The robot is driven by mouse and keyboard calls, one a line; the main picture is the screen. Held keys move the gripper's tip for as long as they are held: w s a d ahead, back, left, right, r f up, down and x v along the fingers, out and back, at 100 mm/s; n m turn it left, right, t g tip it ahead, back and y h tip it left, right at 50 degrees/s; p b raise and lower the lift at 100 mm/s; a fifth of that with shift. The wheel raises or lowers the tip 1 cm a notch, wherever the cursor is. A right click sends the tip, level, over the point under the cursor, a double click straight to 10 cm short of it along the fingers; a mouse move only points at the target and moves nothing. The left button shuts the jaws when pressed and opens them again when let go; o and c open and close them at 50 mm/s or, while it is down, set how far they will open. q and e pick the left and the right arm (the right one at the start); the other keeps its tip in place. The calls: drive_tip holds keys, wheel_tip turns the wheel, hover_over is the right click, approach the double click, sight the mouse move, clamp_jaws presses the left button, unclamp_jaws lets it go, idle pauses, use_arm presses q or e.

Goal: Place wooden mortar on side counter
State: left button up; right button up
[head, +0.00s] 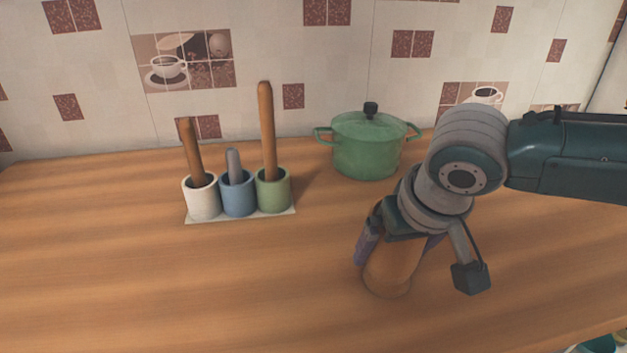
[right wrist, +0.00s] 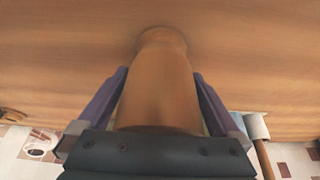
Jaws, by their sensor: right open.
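The wooden mortar (head: 388,277) is a light brown, rounded wooden piece at the right of the wooden counter (head: 300,290) in the head view. It appears to stand on the counter, and its upper part is hidden by my right gripper (head: 399,248). That gripper reaches down over it, with one purple finger on each side. In the right wrist view the mortar (right wrist: 160,85) lies between the two open fingers (right wrist: 158,95), with a thin gap visible beside it. I cannot tell whether either finger touches it. My left gripper is not in view.
A green lidded pot (head: 366,146) stands behind the gripper, near the tiled wall (head: 350,60). To the left, white (head: 202,200), blue (head: 238,196) and green (head: 273,191) cups with upright handles stand on a pale base (head: 240,217). The front left of the counter is clear.

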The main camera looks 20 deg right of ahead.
drive_tip(key=p+v, duration=0.3)
drive_tip(key=v, duration=0.9)
drive_tip(key=s+a+f+n+y, duration=0.2)
drive_tip(key=s+a+n, duration=0.3)
drive_tip(key=a, duration=0.4)
drive_tip(key=s+d+f, duration=0.1)
drive_tip(key=s+d, duration=0.3)
drive_tip(key=s, duration=0.7)
drive_tip(key=shift+s+f+g+h, duration=0.3)
drive_tip(key=shift+f+h, duration=0.05)
drive_tip(key=shift+h, duration=0.05)
drive_tip(key=shift+a, duration=0.1)
